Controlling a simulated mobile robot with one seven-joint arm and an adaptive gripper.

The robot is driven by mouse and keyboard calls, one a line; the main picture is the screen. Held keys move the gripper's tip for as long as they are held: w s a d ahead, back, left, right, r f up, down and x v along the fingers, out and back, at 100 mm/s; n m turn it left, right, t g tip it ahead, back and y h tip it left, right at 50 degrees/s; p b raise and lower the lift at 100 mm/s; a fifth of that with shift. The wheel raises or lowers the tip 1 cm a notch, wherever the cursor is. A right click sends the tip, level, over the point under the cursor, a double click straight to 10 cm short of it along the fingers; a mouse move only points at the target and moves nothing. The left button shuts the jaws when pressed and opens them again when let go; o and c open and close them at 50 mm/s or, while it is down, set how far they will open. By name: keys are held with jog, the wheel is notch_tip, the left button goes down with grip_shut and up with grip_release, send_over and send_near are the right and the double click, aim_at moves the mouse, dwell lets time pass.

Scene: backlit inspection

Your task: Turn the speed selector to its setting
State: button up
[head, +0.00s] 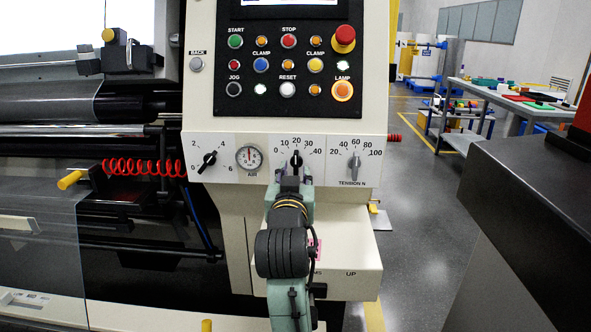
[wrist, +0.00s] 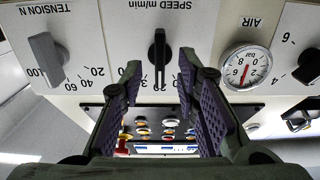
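The speed selector is a black knob (wrist: 160,54) under the label SPEED m/min, which appears upside down in the wrist view. In the head view the knob (head: 296,159) stands upright on a 0 to 40 scale, its pointer near 20. My gripper (wrist: 160,70) is open, with one purple-padded finger on each side of the knob and a visible gap on both sides. In the head view my gripper (head: 292,180) is just below and in front of the knob, covering its lower part. I cannot tell whether the fingertips reach past the knob's front.
An air gauge (head: 249,157) and a black 0 to 6 knob (head: 208,160) are to the left. The grey tension knob (head: 355,165) is to the right. A button panel (head: 289,62) with a red mushroom button (head: 344,38) is above.

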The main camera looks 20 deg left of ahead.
jog(key=v, duration=0.4)
dwell(0.3)
